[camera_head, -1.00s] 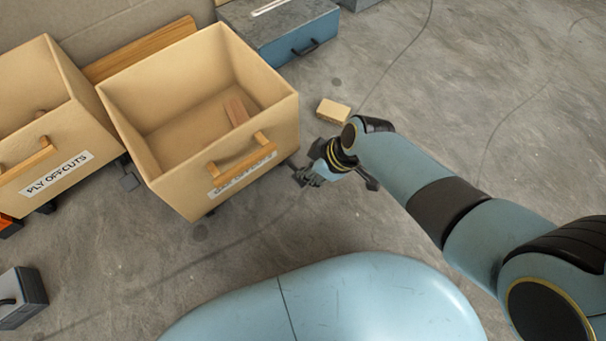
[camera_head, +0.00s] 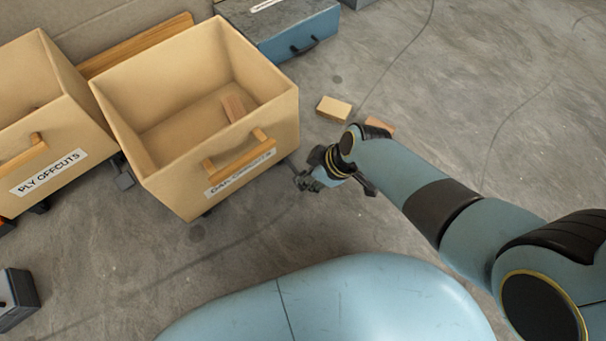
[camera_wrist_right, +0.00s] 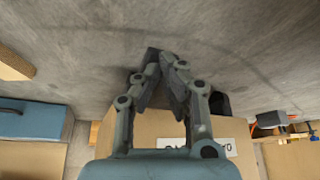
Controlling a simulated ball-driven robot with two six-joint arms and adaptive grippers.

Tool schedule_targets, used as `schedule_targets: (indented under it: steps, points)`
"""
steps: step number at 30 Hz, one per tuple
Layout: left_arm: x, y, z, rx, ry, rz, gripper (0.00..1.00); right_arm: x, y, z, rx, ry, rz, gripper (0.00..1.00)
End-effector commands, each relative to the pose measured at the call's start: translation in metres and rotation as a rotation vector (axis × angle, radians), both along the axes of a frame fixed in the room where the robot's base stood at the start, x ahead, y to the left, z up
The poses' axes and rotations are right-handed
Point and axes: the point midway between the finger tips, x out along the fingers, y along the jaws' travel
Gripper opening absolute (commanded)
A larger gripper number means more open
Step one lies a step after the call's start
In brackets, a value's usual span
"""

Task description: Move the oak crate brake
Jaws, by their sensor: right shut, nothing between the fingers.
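The oak crate (camera_head: 185,168) is an open tan box on casters with a wooden handle and a front label, partly covered by the handle. It also shows in the right wrist view (camera_wrist_right: 160,128). A small dark part (camera_head: 291,165) shows low at the crate's right front corner; I cannot tell whether it is the brake. My right gripper (camera_head: 300,184) is just right of that corner, low over the floor. In the wrist view its fingers (camera_wrist_right: 163,60) converge, shut and empty. Whether they touch anything is unclear. My left gripper is in neither view.
The ply offcuts crate (camera_head: 85,150) stands left of the oak crate, with a dark pedal-like part (camera_head: 123,178) between them. A blue case (camera_head: 290,35) lies behind. Loose wood blocks (camera_head: 333,107) lie on the floor behind my right wrist. Floor at right is clear.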

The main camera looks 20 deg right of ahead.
Motion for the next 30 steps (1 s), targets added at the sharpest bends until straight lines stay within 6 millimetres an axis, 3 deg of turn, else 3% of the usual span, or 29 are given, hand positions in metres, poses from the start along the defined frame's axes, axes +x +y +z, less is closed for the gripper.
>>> schedule_targets:
  steps: [7,14,24,30]
  points:
    - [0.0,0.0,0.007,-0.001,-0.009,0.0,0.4,0.0,-0.003,0.005,-0.002,-0.003,0.001,0.0]
    - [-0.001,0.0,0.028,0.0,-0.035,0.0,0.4,-0.016,-0.022,0.016,-0.002,-0.006,0.001,0.0]
    - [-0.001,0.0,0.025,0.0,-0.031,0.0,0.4,-0.019,-0.023,0.014,-0.001,-0.002,0.0,0.0]
    - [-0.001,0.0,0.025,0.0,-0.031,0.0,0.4,-0.025,-0.03,0.033,-0.001,-0.004,0.0,0.0]
